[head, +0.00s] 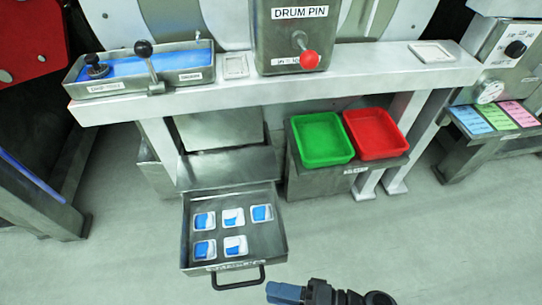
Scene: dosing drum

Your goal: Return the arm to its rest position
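My gripper (287,293) shows at the bottom edge, just right of the open drawer's black handle. Its dark wrist lies to the right, and a blue-grey block shape is at its left end. I cannot tell whether that shape is the fingers or something held, nor whether the gripper is open or shut. It appears apart from the drawer and the bench. The lower part of my arm is cut off by the frame.
An open metal drawer (213,258) holds several white-and-blue packets. A green tray (322,140) and a red tray (376,134) sit on a low stand. A bench (400,72) carries levers and the drum pin box (290,40). Floor at lower right is clear.

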